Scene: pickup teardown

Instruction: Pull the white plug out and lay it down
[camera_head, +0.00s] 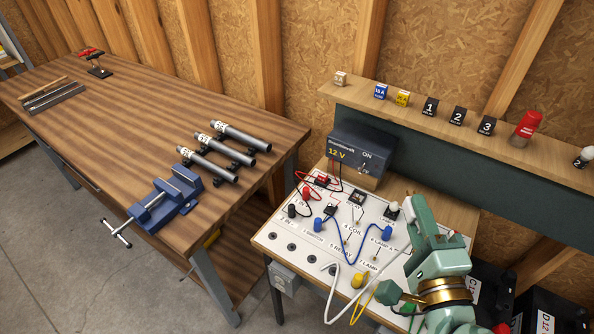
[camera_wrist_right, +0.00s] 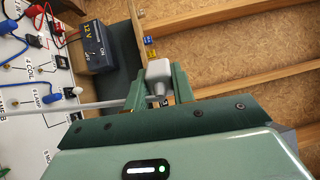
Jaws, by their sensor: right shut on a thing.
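My right gripper (camera_head: 428,224) is over the right edge of the white circuit board (camera_head: 262,241) in the head view. In the right wrist view the gripper (camera_wrist_right: 158,92) is shut on the white plug (camera_wrist_right: 158,69), a pale block between the green fingers. In that view the plug appears beyond the board's edge, with no socket around it. A white cable (camera_wrist_right: 70,106) runs left from it across the board. The cable (camera_head: 334,290) also loops over the board's front in the head view. The plug is mostly hidden there by the gripper. My left gripper is not in view.
The dark 12 V power box (camera_head: 361,153) stands behind the board. Blue plugs (camera_head: 318,224), red wires and a yellow plug (camera_head: 357,280) crowd the board. A shelf (camera_head: 400,108) of small labelled blocks runs behind. A wooden bench (camera_head: 110,125) with a blue vise (camera_head: 166,203) stands left.

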